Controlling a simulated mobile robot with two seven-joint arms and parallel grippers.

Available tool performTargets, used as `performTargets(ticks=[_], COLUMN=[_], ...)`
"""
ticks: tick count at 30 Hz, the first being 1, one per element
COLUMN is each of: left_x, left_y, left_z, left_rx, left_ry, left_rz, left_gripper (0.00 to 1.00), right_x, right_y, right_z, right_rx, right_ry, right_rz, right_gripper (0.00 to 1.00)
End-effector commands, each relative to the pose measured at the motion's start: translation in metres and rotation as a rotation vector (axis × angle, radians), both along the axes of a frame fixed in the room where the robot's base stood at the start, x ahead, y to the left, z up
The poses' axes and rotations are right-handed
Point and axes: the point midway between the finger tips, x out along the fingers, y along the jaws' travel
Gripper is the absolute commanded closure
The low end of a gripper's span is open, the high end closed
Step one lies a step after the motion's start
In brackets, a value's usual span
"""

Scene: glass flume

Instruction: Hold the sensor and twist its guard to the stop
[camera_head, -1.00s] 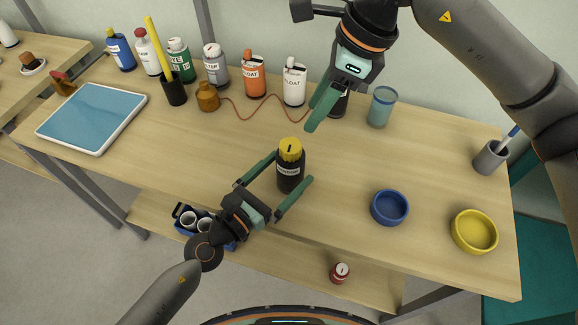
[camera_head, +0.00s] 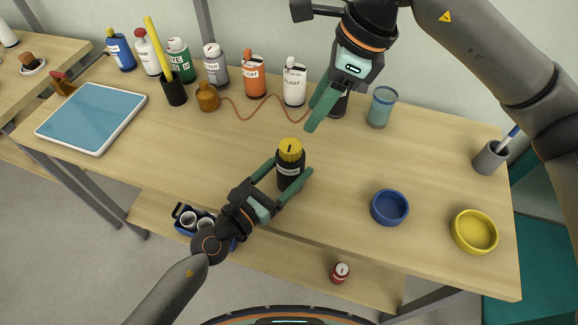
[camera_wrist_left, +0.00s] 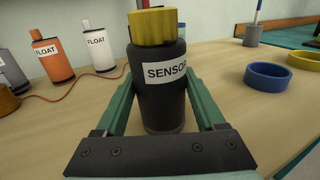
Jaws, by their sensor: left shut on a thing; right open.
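The sensor (camera_head: 289,177) is a black upright cylinder with a white label, standing on the table. Its yellow guard (camera_head: 291,148) sits on top with a dark mark on its upper face. My left gripper (camera_head: 288,180) is shut around the sensor's black body, one finger on each side, below the guard. My right gripper (camera_head: 322,108) is open and empty, above the back of the table, behind and right of the sensor.
An orange float bottle (camera_head: 254,78) and a white float bottle (camera_head: 295,85) stand at the back with several other bottles. A red cord lies between a brown jar (camera_head: 207,97) and the floats. Blue (camera_head: 389,208) and yellow (camera_head: 474,232) bowls stand right. Table between is clear.

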Motion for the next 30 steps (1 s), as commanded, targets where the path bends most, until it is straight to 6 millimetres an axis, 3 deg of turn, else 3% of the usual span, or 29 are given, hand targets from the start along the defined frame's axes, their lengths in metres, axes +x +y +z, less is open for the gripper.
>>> performTargets(ticks=[1,10,15,23,30], left_x=[0.000,0.000,0.000,0.000,0.000], left_y=[0.000,0.000,0.000,0.000,0.000], left_z=[0.000,0.000,0.000,0.000,-0.001], left_rx=[0.000,0.001,0.001,0.001,0.001], left_ry=[0.000,0.001,0.001,0.001,0.001], left_rz=[0.000,-0.001,-0.001,-0.001,0.000], left_gripper=[0.60,0.93,0.93,0.93,0.93], right_x=[0.000,0.000,0.000,0.000,0.006], right_y=[0.000,0.000,0.006,0.034,0.040], right_z=[0.000,0.000,-0.002,-0.016,-0.024], right_rx=[0.000,0.000,-0.024,-0.205,-0.337], right_ry=[0.000,0.000,0.001,0.001,-0.006], right_rz=[0.000,0.000,0.036,0.247,0.359], right_gripper=[0.50,0.50,0.31,0.30,0.30])
